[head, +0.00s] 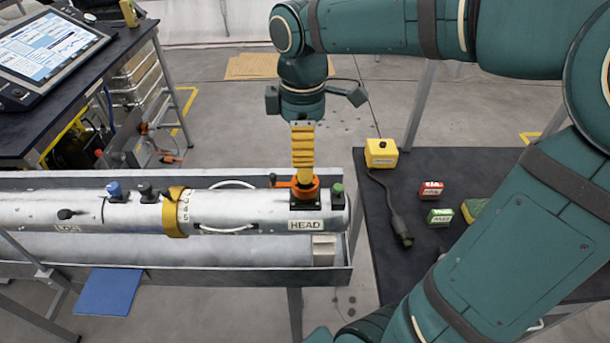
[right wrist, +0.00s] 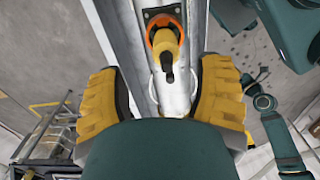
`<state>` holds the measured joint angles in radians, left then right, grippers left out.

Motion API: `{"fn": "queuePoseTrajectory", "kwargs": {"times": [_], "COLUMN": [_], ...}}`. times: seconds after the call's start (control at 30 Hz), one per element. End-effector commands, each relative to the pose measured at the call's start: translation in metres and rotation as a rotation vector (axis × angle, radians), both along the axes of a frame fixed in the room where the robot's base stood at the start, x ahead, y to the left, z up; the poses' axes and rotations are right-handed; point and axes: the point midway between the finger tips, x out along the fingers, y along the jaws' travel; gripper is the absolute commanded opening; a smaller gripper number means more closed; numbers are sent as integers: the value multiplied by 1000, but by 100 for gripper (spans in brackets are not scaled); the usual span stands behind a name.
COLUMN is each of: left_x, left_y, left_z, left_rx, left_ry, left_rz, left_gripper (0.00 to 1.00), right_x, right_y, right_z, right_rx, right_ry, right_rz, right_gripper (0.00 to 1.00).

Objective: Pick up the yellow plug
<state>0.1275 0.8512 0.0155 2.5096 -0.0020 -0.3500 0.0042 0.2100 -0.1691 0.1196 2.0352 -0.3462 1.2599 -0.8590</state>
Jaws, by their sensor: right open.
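The yellow plug (right wrist: 163,42) stands in an orange ring (right wrist: 153,30) on the silver tube in the right wrist view, with a dark tip towards the camera. In the head view the orange ring (head: 304,190) sits on the tube's end marked HEAD; the plug there is mostly hidden behind my gripper. My right gripper (head: 303,172) points down over the ring. Its yellow ribbed fingers (right wrist: 163,85) are wide apart, one on each side of the plug's line in the right wrist view, with nothing held. My left gripper is in neither view.
The silver tube (head: 100,205) lies in a long metal trough (head: 60,255). Blue and black knobs, a yellow strap (head: 175,212) and a green knob (head: 337,188) stand on it. A dark table (head: 375,260) at right holds a yellow box (head: 381,153) with a cable and small red and green blocks.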

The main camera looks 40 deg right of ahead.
Motion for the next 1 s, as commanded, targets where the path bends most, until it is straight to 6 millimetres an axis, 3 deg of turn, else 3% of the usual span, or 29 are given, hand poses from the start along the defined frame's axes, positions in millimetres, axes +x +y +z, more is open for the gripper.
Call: {"fn": "queuePoseTrajectory", "kwargs": {"times": [0.43,0.77,0.93,0.97,1.0], "left_x": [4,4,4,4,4], "left_y": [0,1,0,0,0], "left_z": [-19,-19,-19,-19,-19], "left_rx": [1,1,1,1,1], "left_ry": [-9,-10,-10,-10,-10], "left_rz": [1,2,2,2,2], "left_gripper": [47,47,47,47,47], "right_x": [-9,-8,-8,-8,-8], "right_y": [2,2,2,2,2], "right_z": [-50,-54,-53,-53,-53], "right_rx": [1,1,1,1,1], "right_ry": [2,-1,-1,-1,-1], "right_rz": [-1,-1,-1,-1,-1], "right_gripper": [66,68,8,0,0]}}
